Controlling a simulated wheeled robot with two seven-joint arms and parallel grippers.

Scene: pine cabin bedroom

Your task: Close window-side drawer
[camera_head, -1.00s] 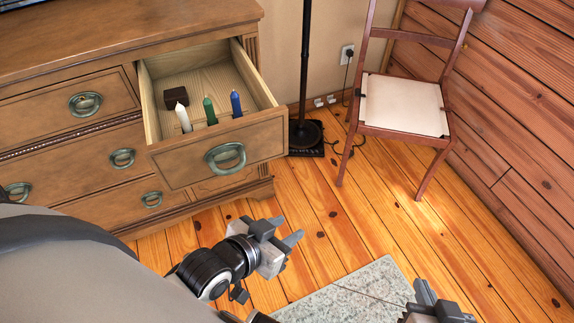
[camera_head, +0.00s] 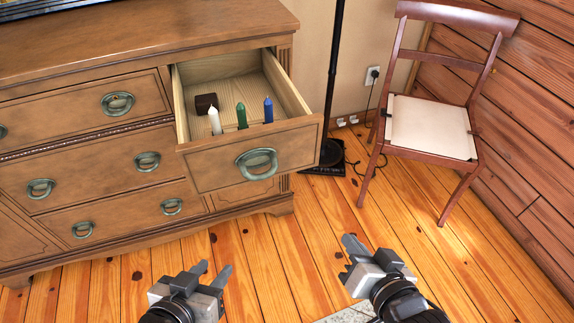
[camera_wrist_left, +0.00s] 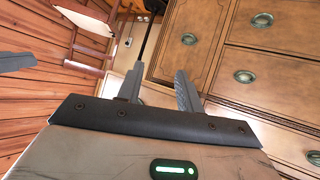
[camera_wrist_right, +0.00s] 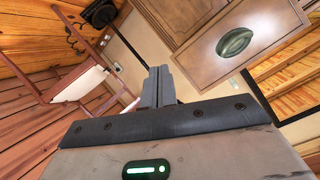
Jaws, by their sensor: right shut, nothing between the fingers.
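The window-side drawer (camera_head: 225,166) is the top right drawer of the wooden dresser and is pulled well out. Its front has one green-bronze oval handle (camera_head: 257,163). The drawer front also shows in the right wrist view (camera_wrist_right: 205,60), beyond the fingers. Inside it stand a white candle (camera_head: 215,121), a green candle (camera_head: 242,116) and a blue candle (camera_head: 268,110), with a small dark box (camera_head: 206,103) behind them. My left gripper (camera_head: 214,268) is open and empty, below and in front of the drawer. My right gripper (camera_head: 347,244) is shut and empty, right of the drawer front, apart from it.
The dresser's (camera_head: 110,50) other visible drawers are shut. A black lamp stand (camera_head: 332,80) rises just right of the open drawer. A wooden chair (camera_head: 431,127) with a pale seat stands further right by the plank wall. The floor before the dresser is clear.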

